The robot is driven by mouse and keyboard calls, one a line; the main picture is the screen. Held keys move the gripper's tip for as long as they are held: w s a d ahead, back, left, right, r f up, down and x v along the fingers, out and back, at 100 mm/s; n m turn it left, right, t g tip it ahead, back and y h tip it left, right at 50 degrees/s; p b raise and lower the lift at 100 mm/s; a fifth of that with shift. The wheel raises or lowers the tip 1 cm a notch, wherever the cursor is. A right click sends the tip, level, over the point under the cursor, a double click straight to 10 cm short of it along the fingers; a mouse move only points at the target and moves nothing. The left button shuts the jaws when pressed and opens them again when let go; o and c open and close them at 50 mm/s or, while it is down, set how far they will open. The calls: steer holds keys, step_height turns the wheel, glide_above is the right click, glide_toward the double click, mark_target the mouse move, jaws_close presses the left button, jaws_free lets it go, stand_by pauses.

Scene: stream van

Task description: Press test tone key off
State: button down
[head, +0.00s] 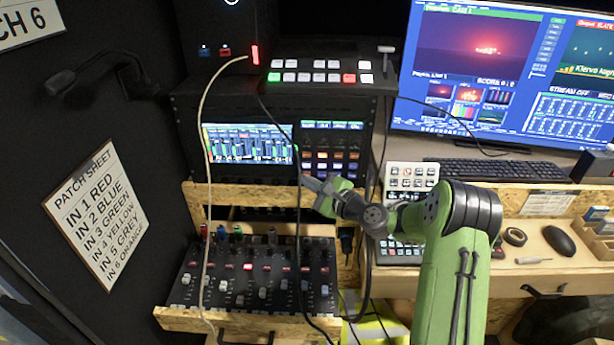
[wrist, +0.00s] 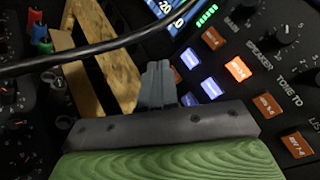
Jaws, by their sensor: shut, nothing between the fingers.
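The key panel (head: 333,143), right of the meter screen, carries rows of orange and blue-white keys. In the wrist view, one orange key (wrist: 238,68) glows brighter than the other orange keys, such as the one above it (wrist: 213,38). Lit blue-white keys (wrist: 211,88) sit beside it. A "TONE TO" label (wrist: 294,83) is printed near a knob; key labels are too small to read, so I cannot tell which is the test tone key. My gripper (head: 307,180) is shut and empty, low in front of the panel. Its fingertips (wrist: 160,72) are left of the keys.
A pale cable (head: 206,150) and dark cables hang across the rack. A dark cable (wrist: 75,55) crosses close to the wrist camera. A fader mixer (head: 250,280) lies below on a wooden shelf (head: 240,322). A switcher (head: 320,75) is above.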

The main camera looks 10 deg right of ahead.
steer(key=s+a+r+n+g+h+b, duration=0.1)
steer(key=s+a+n+g, duration=0.2)
steer(key=s+a+n, duration=0.35)
steer(key=s+a+n+g+h+b, duration=0.1)
steer(key=s+a+n+g+b, duration=0.2)
steer(key=s+n, duration=0.6)
steer(key=s+d+r+n+g+h, duration=0.1)
steer(key=s+d+n+h, duration=0.15)
steer(key=s, duration=0.55)
steer(key=s+d+r+n+g+h+p, duration=0.15)
steer(key=s+d, duration=0.25)
steer(key=s, duration=0.5)
steer(key=s+d+n+g+h, duration=0.1)
steer(key=s+d+h, duration=0.2)
steer(key=s, duration=0.5)
step_height(320, 180, up, 13)
steer(key=p, duration=1.2)
steer(key=shift+p, duration=0.3)
steer(key=shift+m, duration=0.25)
